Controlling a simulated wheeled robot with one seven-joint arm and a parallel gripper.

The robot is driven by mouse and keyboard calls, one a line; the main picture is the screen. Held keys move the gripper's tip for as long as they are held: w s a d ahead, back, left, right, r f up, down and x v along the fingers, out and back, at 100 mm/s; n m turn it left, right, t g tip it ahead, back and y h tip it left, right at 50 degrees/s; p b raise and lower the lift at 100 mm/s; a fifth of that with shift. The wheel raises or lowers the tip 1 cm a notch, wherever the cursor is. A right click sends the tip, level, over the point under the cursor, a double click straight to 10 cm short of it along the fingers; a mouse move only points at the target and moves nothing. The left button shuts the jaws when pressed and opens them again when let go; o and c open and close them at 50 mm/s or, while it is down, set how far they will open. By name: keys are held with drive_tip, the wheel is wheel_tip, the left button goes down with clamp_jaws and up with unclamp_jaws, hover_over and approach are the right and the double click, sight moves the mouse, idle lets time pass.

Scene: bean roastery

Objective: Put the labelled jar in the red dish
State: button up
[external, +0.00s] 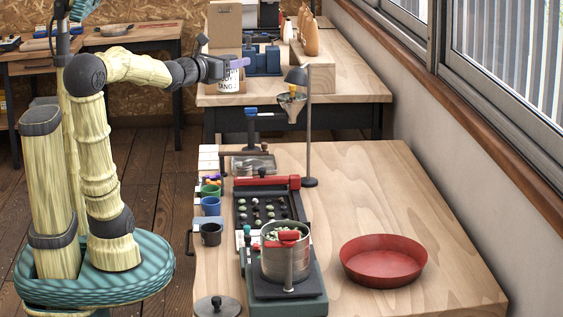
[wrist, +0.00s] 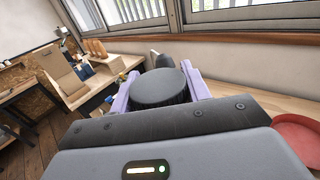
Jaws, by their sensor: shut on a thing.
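The labelled jar (external: 230,82) is white with dark lettering that ends in "TANG". My gripper (external: 238,63) is shut on it near its top and holds it up in the air, left of the lamp-like stand. In the wrist view the jar's dark round lid (wrist: 159,88) sits between the two lilac fingers of my gripper (wrist: 160,90). The red dish (external: 384,262) is round, shallow and empty, on the right of the near table. Part of the red dish also shows at the right edge of the wrist view (wrist: 298,135). The jar is apart from the dish.
A tall grey stand with a funnel (external: 291,104) rises from the near table (external: 350,190). A metal pot on a green base (external: 285,260), a black tray of beans (external: 268,207) and several small cups line the left side. The table is clear behind the dish.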

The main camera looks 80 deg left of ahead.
drive_tip(key=shift+s+d+r, duration=0.1)
drive_tip(key=shift+s+r, duration=0.15)
drive_tip(key=shift+s, duration=0.1)
drive_tip(key=w+f+m+t+h+p, duration=0.35)
drive_tip(key=w+f+h+p, duration=0.3)
drive_tip(key=w+p, duration=0.5)
drive_tip(key=w+d+f+m+h+p, duration=0.45)
drive_tip(key=w+d+f+p, duration=0.2)
drive_tip(key=w, duration=0.25)
drive_tip(key=s+d+f+p, duration=0.1)
drive_tip(key=d+f+p, duration=0.2)
drive_tip(key=d+p, duration=0.6)
drive_tip(key=s+d+f+p, duration=0.2)
drive_tip(key=d+p, duration=0.8)
drive_tip(key=d, duration=0.5)
drive_tip(key=shift+f, duration=0.7)
drive_tip(key=shift+s+t, duration=0.1)
drive_tip(key=shift+t, duration=0.15)
